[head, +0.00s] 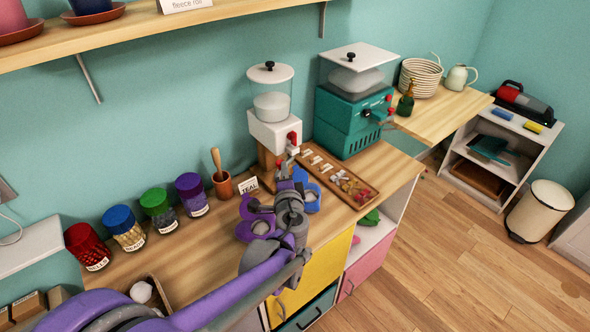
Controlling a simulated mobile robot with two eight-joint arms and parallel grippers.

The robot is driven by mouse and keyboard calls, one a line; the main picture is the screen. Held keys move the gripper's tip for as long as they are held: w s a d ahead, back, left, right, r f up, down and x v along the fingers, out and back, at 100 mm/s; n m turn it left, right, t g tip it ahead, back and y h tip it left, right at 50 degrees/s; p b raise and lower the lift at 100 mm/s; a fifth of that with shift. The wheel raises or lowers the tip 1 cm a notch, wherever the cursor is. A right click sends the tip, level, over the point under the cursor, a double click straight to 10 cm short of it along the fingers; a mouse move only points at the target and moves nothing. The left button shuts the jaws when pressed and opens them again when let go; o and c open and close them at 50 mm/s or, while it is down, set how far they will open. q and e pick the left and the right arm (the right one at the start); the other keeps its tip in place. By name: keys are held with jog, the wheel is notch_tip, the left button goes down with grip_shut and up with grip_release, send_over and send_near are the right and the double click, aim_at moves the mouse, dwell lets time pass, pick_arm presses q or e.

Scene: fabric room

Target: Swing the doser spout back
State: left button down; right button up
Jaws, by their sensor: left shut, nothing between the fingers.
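The doser (272,128) stands against the wall at the back of the wooden counter. It has a white body, a clear lidded jar holding pale material, and a wooden stand. A small red and grey piece that looks like its spout (292,139) sticks out at the front right of the body. My left gripper (289,160) is shut and empty, just below and in front of the spout. It partly hides the lower doser; I cannot tell whether it touches the spout. My right gripper is out of view.
A teal machine (348,120) stands right of the doser, with a wooden tray (366,199) of small pieces before it. Blue (313,204) and purple (244,231) lobed pieces lie beside my gripper. A pot with a pestle (222,186) and several lidded jars (158,208) stand left.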

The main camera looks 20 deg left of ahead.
pick_arm(q)
jog(key=shift+a+p, duration=0.45)
jog(key=shift+a, duration=1.5)
